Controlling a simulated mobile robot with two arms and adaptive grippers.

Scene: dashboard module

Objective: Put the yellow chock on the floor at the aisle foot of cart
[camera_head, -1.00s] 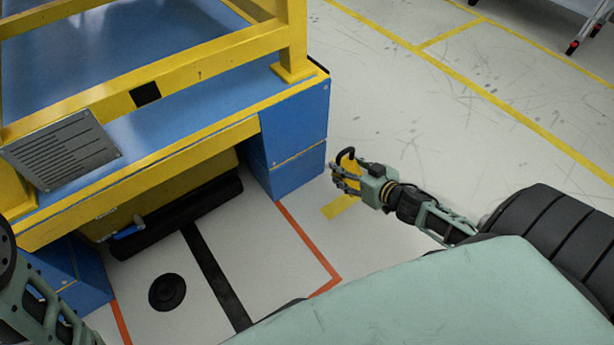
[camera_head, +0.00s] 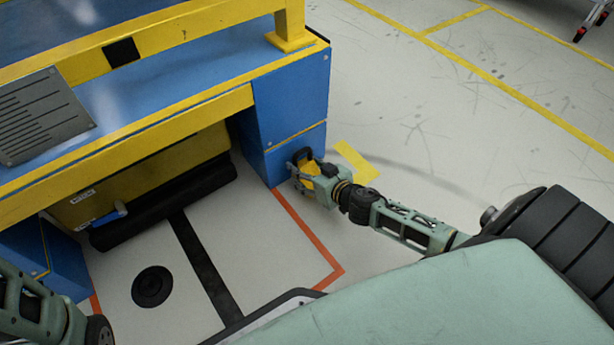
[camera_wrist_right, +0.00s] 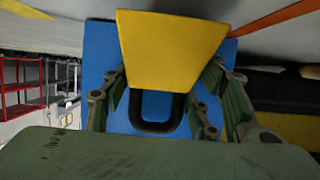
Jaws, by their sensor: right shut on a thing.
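The yellow chock (camera_head: 311,169) with its black loop handle is in my right gripper (camera_head: 304,170), close to the floor. In the right wrist view the chock (camera_wrist_right: 172,48) fills the upper middle, and the right gripper's fingers (camera_wrist_right: 157,108) stand on both sides of its black handle (camera_wrist_right: 156,112). The cart's blue foot (camera_head: 290,155) is just beyond the gripper and also shows behind the chock in the wrist view (camera_wrist_right: 98,50). I cannot tell whether the chock touches the foot or the floor. My left arm shows at the lower left, but its fingers are out of view.
The yellow and blue cart (camera_head: 150,80) fills the upper left. An orange line (camera_head: 310,235) and a short yellow mark (camera_head: 355,160) lie on the floor. A black round disc (camera_head: 152,286) lies below the cart.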

